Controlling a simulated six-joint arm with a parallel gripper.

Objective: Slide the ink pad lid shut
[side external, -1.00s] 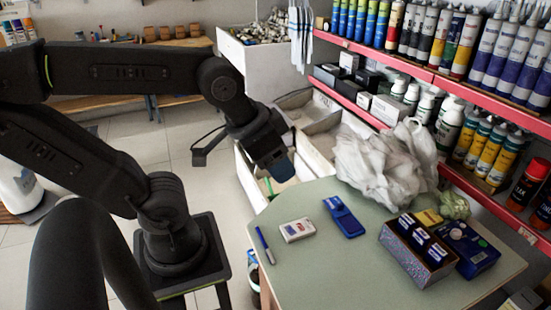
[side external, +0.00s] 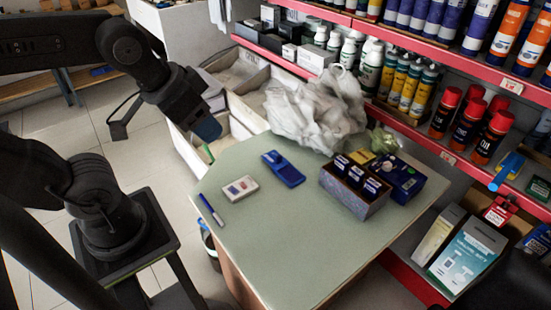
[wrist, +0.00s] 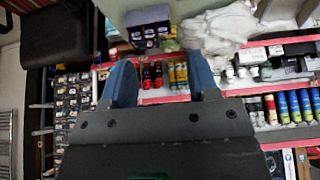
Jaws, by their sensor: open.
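A small flat blue case (side external: 283,168), which I take to be the ink pad, lies on the pale green table (side external: 270,240) near its back left edge in the side view. It looks stepped, but it is too small to tell how far its lid is open. My gripper (side external: 208,128) is in the air beyond the table's left edge, up and left of the case, and apart from it. In the wrist view my gripper (wrist: 163,80) shows two blue fingers spread wide with nothing between them. I cannot make out the ink pad in that view.
A small white box (side external: 240,188) and a blue pen (side external: 211,209) lie left of the case. A patterned box of dark packets (side external: 354,188) stands to its right, and a crumpled plastic bag (side external: 318,108) behind. The table's front is clear. Stocked shelves (side external: 400,110) line the back.

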